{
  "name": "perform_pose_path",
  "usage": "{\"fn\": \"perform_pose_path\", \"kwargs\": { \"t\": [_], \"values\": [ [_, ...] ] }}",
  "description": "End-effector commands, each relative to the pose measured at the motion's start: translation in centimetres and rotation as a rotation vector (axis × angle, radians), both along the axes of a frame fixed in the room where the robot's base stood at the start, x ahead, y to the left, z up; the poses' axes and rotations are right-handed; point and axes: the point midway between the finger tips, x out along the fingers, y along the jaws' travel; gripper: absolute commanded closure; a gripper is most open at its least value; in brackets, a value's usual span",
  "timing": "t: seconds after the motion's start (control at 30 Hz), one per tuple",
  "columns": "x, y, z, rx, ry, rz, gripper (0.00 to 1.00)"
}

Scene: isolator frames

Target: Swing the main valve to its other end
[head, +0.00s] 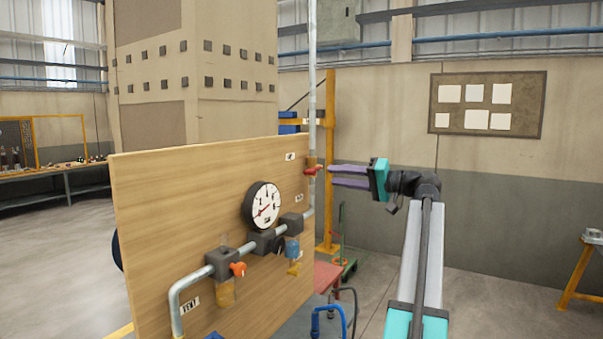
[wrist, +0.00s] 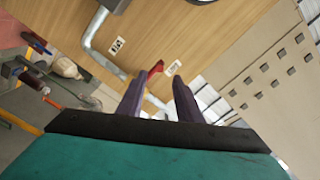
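A valve with a short red lever (head: 312,170) sits on the vertical pipe at the right edge of the wooden panel. The labels are too small to read, so I cannot confirm by name that it is the main valve. The lever points sideways across the pipe. My gripper (head: 331,176) is level with it, just to its right, with two purple fingers spread apart and nothing between them. In the wrist view the red lever (wrist: 155,70) shows just beyond and between the fingertips (wrist: 159,80). I see no contact.
The wooden panel (head: 150,210) carries a round gauge (head: 262,205), a bent grey pipe (head: 190,282) and a lower valve with an orange handle (head: 237,268). A yellow post (head: 330,130) stands behind my gripper. A red cart (head: 327,276) is below. Open floor lies to the right.

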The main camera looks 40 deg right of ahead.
Motion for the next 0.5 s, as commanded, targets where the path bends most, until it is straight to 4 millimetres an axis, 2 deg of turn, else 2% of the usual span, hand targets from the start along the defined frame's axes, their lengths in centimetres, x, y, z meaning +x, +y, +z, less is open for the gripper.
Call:
{"fn": "perform_pose_path", "kwargs": {
  "t": [0.17,0.5],
  "values": [
    [1.4,0.3,0.1,0.0,0.0,0.0,0.68],
    [5.8,1.4,0.2,0.001,0.001,-0.001,0.68]
  ]
}}
